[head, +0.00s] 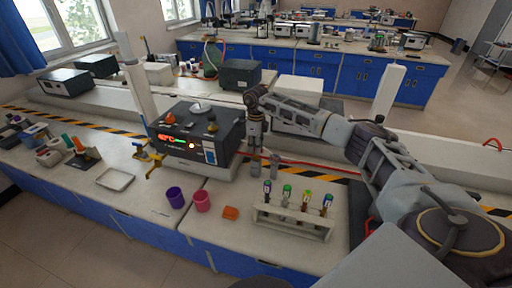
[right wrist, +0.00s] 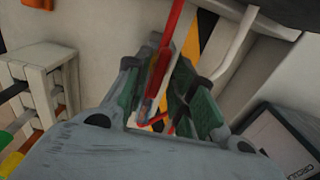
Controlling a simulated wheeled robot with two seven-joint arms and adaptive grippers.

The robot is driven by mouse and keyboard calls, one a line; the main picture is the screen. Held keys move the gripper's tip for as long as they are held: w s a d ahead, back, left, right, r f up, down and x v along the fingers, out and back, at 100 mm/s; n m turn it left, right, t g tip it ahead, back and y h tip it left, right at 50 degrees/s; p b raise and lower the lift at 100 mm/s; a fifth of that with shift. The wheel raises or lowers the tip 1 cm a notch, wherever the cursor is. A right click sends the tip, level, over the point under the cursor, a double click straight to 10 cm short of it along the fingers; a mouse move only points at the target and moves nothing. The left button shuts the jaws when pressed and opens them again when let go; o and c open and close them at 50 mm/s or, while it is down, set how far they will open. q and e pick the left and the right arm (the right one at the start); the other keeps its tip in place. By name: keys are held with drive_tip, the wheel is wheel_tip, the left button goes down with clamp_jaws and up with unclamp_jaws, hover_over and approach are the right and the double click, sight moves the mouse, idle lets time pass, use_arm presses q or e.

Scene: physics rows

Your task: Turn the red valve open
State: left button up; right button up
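My right gripper (head: 256,150) reaches down from the right, just right of the black-and-grey power unit and above the bench. In the right wrist view its two green-padded fingers (right wrist: 160,110) stand apart. A red bar or hose (right wrist: 167,55) runs through the view between and beyond them; I cannot tell whether it is part of the valve or whether the fingers touch it. In the head view a red line (head: 325,174) runs along the bench to the right of the gripper. No valve handle can be made out clearly there. My left gripper is not in view.
The power unit (head: 200,138) stands directly left of the right gripper. A white rack (head: 292,221) with several tubes is in front, near purple (head: 175,197) and pink (head: 201,201) cups and an orange block (head: 230,213). A white tray (head: 115,180) lies further left.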

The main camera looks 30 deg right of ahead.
drive_tip(key=shift+r, duration=5.9)
drive_tip(key=shift+s+f, duration=0.1)
